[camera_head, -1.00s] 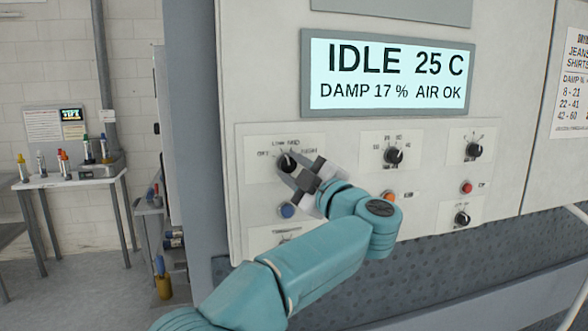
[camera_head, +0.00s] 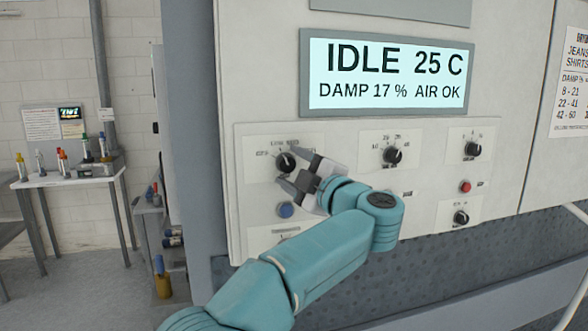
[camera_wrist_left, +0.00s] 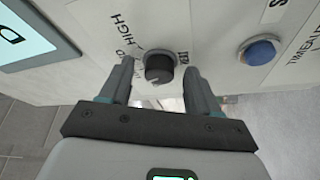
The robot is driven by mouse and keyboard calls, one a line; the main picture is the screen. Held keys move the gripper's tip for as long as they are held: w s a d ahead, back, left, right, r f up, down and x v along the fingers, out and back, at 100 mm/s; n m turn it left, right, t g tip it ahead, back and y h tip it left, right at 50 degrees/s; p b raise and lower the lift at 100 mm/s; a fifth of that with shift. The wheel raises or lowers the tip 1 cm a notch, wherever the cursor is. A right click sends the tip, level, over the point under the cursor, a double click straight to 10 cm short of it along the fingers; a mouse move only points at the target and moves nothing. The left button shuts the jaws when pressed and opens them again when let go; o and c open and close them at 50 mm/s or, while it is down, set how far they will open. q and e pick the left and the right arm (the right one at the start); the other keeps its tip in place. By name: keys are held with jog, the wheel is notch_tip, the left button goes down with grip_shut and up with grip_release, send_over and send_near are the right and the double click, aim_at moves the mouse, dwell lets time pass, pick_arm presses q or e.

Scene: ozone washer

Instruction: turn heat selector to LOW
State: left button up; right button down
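The heat selector is a black round knob (camera_head: 286,162) on a white label plate at the upper left of the panel, with LOW and MED printed above it. Its pointer direction is too small to tell in the head view. In the left wrist view the knob (camera_wrist_left: 159,68) shows between the two fingers, with HIGH printed nearby. My left gripper (camera_head: 291,170) is open, with its fingertips just right of and below the knob; contact cannot be told. The open fingers also show in the wrist view (camera_wrist_left: 158,75). My right gripper is not in view.
A blue button (camera_head: 286,210) sits just below the knob. Other black knobs (camera_head: 392,156) (camera_head: 473,149) and a red button (camera_head: 465,186) are to the right. The display (camera_head: 388,77) above reads IDLE 25 C, DAMP 17 %, AIR OK. A table (camera_head: 100,176) stands far left.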

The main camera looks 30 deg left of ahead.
pick_arm(q)
jog(key=b+v, duration=0.4)
jog(key=v, duration=1.2)
jog(key=shift+w+d+f, duration=0.15)
jog(key=shift+f, duration=0.05)
